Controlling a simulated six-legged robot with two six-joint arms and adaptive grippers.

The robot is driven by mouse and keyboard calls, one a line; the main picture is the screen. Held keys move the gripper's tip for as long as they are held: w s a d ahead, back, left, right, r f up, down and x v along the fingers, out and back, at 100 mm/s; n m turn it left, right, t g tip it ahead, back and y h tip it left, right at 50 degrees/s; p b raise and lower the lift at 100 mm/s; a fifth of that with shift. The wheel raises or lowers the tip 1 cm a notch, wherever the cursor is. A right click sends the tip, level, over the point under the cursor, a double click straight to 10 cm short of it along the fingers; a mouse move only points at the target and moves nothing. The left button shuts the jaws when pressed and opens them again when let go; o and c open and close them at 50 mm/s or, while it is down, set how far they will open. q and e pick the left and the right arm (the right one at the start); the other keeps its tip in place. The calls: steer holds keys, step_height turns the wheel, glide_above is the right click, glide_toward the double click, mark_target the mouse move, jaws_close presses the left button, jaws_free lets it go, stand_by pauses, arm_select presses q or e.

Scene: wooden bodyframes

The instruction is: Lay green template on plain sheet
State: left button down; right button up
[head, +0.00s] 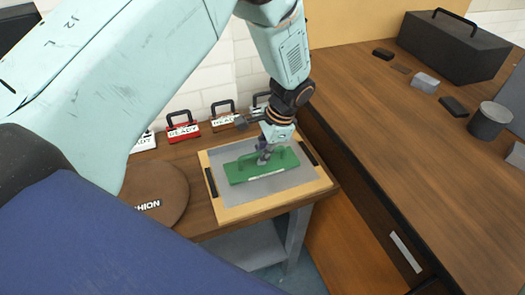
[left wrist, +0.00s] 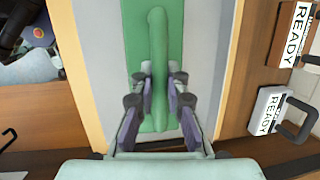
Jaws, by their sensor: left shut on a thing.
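The green template (head: 243,169) is a flat green plate with a raised bar handle, and it also shows in the left wrist view (left wrist: 175,38). It is over the grey plain sheet (head: 288,182), which lies on a pale wooden board (head: 235,213). Grey sheet shows around the template on its sides. I cannot tell whether the template touches the sheet. My left gripper (head: 263,158) is above the template, with its fingers (left wrist: 158,100) shut on the template's handle from both sides. The gripper hides part of the handle in the head view. My right gripper is not in view.
The right-hand bench holds a dark toolbox (head: 455,48), a grey cylinder (head: 489,121) and small blocks, with bare wood in front.

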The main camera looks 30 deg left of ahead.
arm_select(q)
steer(key=shift+r, duration=0.1)
steer(key=c, duration=0.7)
jaws_free()
stand_by(0.3)
steer(key=shift+r+p, duration=3.25)
steer(key=shift+r, duration=0.25)
steer(key=shift+f, duration=0.1)
